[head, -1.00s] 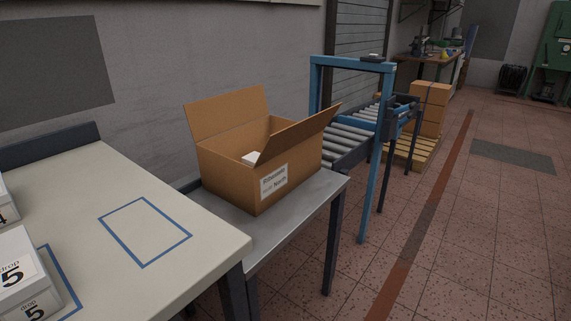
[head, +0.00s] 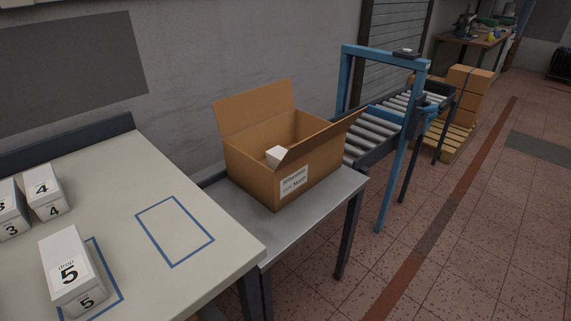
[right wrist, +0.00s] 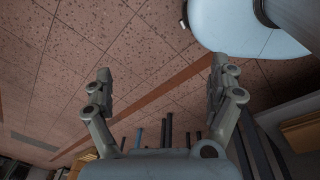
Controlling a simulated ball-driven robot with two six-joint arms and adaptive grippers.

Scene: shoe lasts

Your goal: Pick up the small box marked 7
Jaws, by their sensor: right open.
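No box marked 7 can be read in these views. White boxes marked 5 (head: 72,272), 4 (head: 46,193) and 3 (head: 11,210) stand on the pale table at the left of the head view. A white object (head: 277,156), perhaps a small box, shows inside the open carton (head: 262,172); no number on it can be read. My right gripper (right wrist: 158,82) is open and empty in the right wrist view, with tiled floor behind it. My left gripper is not in view.
The pale table (head: 135,185) has an empty blue-outlined rectangle (head: 175,231). The carton stands on a grey metal table (head: 240,215), beside a roller conveyor (head: 375,135) with a blue frame (head: 398,150). Stacked cartons (head: 470,92) stand on a pallet behind. Open floor lies at right.

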